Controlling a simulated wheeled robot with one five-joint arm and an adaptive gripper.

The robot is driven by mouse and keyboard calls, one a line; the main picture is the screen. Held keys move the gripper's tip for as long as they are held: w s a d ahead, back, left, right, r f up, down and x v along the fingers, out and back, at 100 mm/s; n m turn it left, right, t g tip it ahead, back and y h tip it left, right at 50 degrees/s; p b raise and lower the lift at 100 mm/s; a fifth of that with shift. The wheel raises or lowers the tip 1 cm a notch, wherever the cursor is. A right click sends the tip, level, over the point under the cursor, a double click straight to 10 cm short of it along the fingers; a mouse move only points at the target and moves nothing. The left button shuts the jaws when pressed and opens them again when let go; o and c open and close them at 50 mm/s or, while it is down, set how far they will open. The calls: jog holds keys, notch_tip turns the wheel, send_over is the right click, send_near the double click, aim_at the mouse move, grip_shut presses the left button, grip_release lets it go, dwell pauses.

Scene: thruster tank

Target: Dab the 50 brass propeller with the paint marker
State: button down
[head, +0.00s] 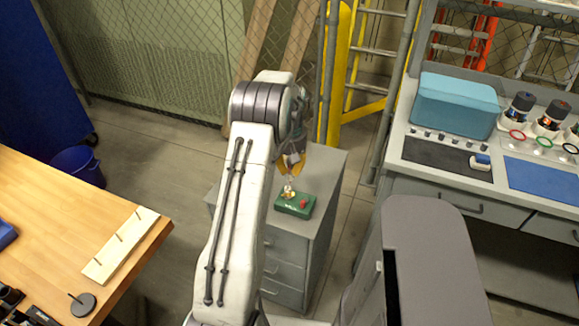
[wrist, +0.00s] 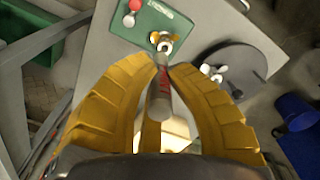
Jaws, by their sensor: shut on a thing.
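The marker points toward a small brass propeller (wrist: 164,41) on a green board (wrist: 185,32). In the head view my gripper (head: 291,165) is just above the brass propeller (head: 289,191) and the green board (head: 288,208). I cannot tell whether the marker's tip touches the propeller. My arm and the fingers hide part of the marker. The number 50 is not readable.
The board lies on a grey drawer cabinet (head: 325,170); a red-topped piece (head: 304,203) stands on it. A dark disc (wrist: 250,60) with a white propeller-like piece (wrist: 214,73) is beside the board. A wooden table (head: 50,200) is left; a grey workbench (head: 400,165) is right.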

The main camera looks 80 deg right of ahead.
jog(key=shift+f+b, duration=0.3)
jog(key=shift+f, duration=0.35)
jog(key=shift+f+b, duration=0.4)
jog(key=shift+f, duration=0.3)
dwell(3.1)
jog(key=shift+r, duration=0.15)
jog(key=shift+r+p, duration=1.8)
jog(key=shift+r, duration=0.65)
jog(key=shift+w, duration=0.1)
